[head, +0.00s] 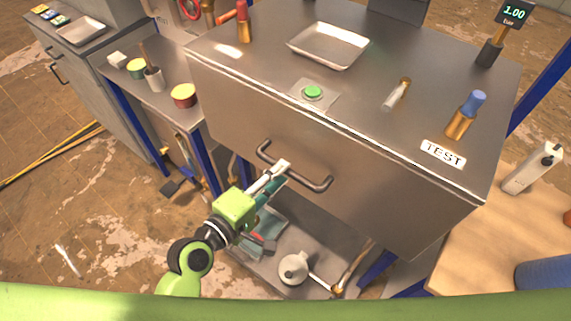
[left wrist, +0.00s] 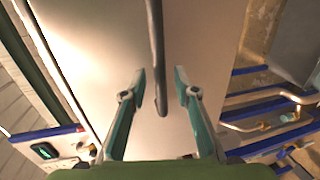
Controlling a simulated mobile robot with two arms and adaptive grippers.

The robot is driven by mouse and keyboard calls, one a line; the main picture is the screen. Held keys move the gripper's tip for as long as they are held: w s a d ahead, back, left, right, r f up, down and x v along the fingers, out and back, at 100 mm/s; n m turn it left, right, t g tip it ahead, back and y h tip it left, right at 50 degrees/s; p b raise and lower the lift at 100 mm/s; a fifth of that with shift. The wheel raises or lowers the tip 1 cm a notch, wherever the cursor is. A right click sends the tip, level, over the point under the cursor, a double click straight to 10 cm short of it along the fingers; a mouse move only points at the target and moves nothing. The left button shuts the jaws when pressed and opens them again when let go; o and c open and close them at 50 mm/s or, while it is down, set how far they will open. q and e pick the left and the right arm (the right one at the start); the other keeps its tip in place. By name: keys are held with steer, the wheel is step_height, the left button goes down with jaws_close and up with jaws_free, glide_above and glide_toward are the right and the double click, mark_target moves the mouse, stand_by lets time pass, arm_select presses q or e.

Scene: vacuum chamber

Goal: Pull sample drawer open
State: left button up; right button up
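The sample drawer (head: 370,190) is the broad steel front of the cabinet, with a dark bar handle (head: 312,182) across it. The drawer front looks flush with the cabinet. My left gripper (head: 283,168) is at the middle of the handle in the head view. In the left wrist view the handle (left wrist: 157,60) runs between the two fingers of my left gripper (left wrist: 160,85), with a gap on both sides. The fingers are spread and do not touch the bar. My right gripper is in neither view.
On the cabinet top are a green button (head: 312,92), a metal tray (head: 328,45), a small vial (head: 396,94) and a blue-capped bottle (head: 466,114). A lower shelf (head: 325,245) holds a white round part (head: 293,268). A wooden table (head: 480,245) stands at the right.

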arm_select(q)
steer(key=shift+x, duration=1.6)
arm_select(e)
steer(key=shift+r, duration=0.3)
arm_select(q)
jaws_close()
